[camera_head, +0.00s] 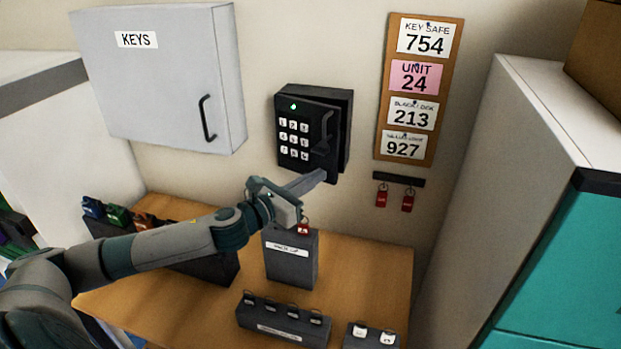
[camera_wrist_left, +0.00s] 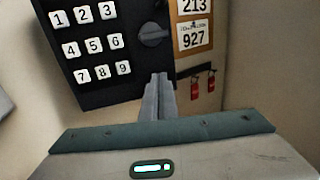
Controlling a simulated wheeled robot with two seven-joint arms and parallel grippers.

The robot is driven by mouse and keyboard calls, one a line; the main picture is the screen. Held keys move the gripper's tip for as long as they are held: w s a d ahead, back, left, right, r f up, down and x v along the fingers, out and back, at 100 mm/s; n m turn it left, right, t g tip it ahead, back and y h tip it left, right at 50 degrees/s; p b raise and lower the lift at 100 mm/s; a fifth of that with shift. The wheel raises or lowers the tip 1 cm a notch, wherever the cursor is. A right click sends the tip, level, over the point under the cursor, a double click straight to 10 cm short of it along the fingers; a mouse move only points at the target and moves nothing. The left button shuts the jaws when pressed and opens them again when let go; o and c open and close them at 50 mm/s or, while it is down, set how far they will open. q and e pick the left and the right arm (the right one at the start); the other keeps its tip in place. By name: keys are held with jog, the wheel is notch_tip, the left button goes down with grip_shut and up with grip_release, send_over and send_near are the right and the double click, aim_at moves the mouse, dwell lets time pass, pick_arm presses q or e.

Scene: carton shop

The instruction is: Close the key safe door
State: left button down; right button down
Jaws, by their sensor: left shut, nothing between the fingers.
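The black key safe (camera_head: 292,155) is on the wall, with a white-button keypad, a lit green light and a dark handle (camera_head: 325,130). Its front looks slightly out of line with the body at the right, but I cannot tell how far the door stands open. In the left wrist view the keypad front (camera_wrist_left: 97,85) and a round grey knob (camera_wrist_left: 153,36) show close up. My left gripper (camera_head: 321,176) is shut and empty, its tips at the safe's lower right corner. The fingertips (camera_wrist_left: 158,82) show below the knob; I cannot tell whether they touch the door.
A grey KEYS cabinet (camera_head: 170,75) hangs left of the safe. A number board (camera_head: 380,140) and red-tagged keys (camera_head: 381,197) are to the right. Below, a wooden table (camera_head: 375,270) carries a dark pick-up block (camera_head: 290,268) and key racks. A white-and-teal cabinet (camera_head: 560,260) stands at the right.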

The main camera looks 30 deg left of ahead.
pick_arm(q)
jog(key=shift+w, duration=0.25)
dwell(0.3)
jog(key=s+d+p, duration=0.1)
jog(key=s+d, duration=0.1)
jog(key=s, duration=0.5)
dwell(1.3)
dwell(0.6)
